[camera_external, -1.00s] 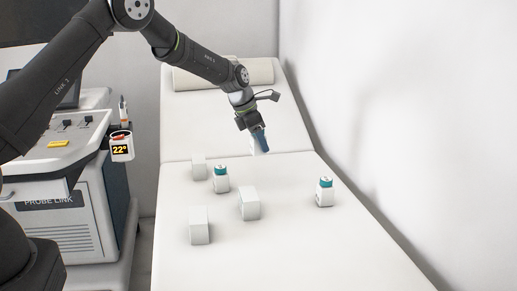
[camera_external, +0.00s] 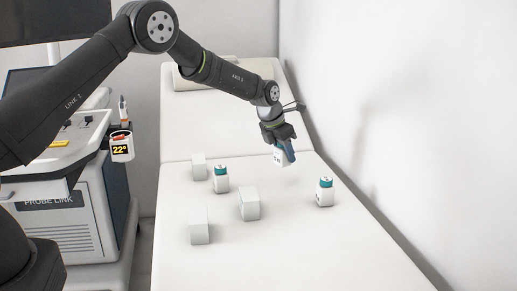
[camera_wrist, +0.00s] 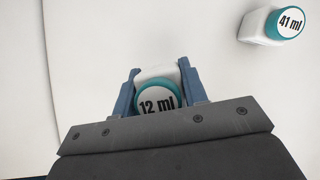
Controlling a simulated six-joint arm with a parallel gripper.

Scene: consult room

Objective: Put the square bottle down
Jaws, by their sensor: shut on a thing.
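My gripper (camera_external: 287,152) is shut on a white square bottle (camera_external: 279,158), held above the far right part of the white couch (camera_external: 320,245). In the wrist view the held bottle (camera_wrist: 157,72) sits between the blue fingers and its teal-rimmed cap reads "12 ml". The fingers hide part of its sides. A second white bottle with a teal cap (camera_external: 325,192) stands on the couch to the right; in the wrist view its cap reads "41 ml" (camera_wrist: 290,22). A third such bottle (camera_external: 221,180) stands to the left.
White blocks stand on the couch at the left (camera_external: 199,167), in the middle (camera_external: 249,204) and nearer the front (camera_external: 199,226). The wall (camera_external: 420,120) runs along the right side. The couch's front right area is clear.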

